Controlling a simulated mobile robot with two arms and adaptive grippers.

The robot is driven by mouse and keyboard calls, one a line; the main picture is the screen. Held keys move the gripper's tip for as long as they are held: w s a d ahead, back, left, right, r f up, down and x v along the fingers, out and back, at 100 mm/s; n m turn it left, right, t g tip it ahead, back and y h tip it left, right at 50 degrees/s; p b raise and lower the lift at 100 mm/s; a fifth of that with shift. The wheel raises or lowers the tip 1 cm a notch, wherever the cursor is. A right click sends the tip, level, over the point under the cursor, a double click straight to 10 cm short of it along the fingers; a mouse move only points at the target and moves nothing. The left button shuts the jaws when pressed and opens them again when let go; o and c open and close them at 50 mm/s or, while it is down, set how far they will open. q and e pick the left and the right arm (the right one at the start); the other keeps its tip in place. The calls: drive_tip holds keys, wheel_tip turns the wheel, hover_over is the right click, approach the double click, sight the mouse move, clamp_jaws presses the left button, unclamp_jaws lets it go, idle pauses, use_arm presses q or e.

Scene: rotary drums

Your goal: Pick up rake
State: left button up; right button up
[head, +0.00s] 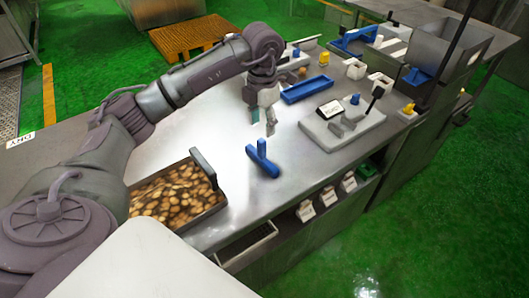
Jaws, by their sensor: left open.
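A blue tool (262,161), which looks like the rake, lies on the steel table (205,135) near its middle. Two blue bars make it up, one crossing or joining the other; I cannot tell exactly how. My left gripper (263,123) hangs over the table, just beyond the blue tool in the head view. Its fingers point down, apart and empty, and do not touch the tool. My right gripper is out of view.
A tray (222,203) of brown round pieces with a dark upright handle stands at the near left. A blue tray (307,89) and a grey device (343,125) with a black lever stand to the right. Bare table surrounds the blue tool.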

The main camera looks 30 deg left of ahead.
sight(262, 140)
use_arm(q)
wheel_tip(262, 140, down, 4)
drive_tip(key=shift+f+p, duration=0.15)
drive_tip(key=shift+p, duration=0.2)
drive_tip(key=shift+f, duration=0.3)
drive_tip(key=shift+a+f+p, duration=0.1)
drive_tip(key=shift+f+p, duration=0.4)
drive_tip(key=shift+f, duration=0.2)
wheel_tip(262, 140, down, 4)
drive_tip(key=shift+a+r+p, duration=0.1)
drive_tip(key=shift+r+p, duration=0.15)
drive_tip(key=shift+p, duration=0.3)
drive_tip(key=shift+f, duration=0.2)
clamp_jaws()
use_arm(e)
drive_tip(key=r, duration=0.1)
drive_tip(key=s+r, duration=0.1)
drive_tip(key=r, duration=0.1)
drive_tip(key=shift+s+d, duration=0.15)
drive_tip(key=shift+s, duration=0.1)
